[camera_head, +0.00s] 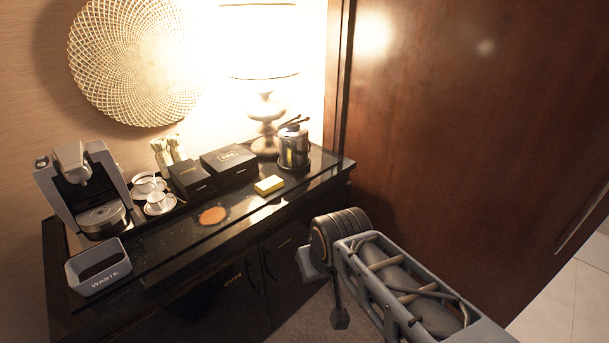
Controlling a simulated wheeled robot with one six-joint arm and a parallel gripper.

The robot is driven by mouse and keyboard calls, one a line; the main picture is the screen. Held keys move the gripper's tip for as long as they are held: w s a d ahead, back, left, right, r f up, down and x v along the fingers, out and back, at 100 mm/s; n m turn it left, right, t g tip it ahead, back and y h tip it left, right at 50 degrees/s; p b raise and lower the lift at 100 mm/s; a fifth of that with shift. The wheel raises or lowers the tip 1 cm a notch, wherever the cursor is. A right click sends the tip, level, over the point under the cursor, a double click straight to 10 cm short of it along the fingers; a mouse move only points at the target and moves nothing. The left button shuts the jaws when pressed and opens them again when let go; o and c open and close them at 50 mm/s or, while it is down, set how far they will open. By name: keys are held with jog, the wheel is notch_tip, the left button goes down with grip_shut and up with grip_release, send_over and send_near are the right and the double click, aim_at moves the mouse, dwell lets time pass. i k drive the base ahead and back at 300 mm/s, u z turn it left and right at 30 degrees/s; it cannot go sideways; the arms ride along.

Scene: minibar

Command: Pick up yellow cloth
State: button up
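A small yellow folded cloth (269,185), block-like in shape, lies on the black counter top (240,222) near its front edge, right of the middle. My arm comes in from the lower right. My gripper (325,290) is at the arm's end, in front of the counter and to the lower right of the cloth, clearly apart from it. Its finger parts are dark and partly hidden by the arm's end joint, so I cannot tell how far they are open. Nothing shows held in it.
A metal ice bucket (293,148) and a lamp (265,122) stand behind the cloth. A black box (229,163), an orange disc (212,216), cups (156,203), a coffee machine (88,190) and a waste bin (98,269) are to its left. A wooden door panel (460,130) rises at right.

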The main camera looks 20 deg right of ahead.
aim_at(268, 185)
jog(key=z, duration=0.2)
jog(key=i, duration=1.25)
jog(key=u, duration=0.6)
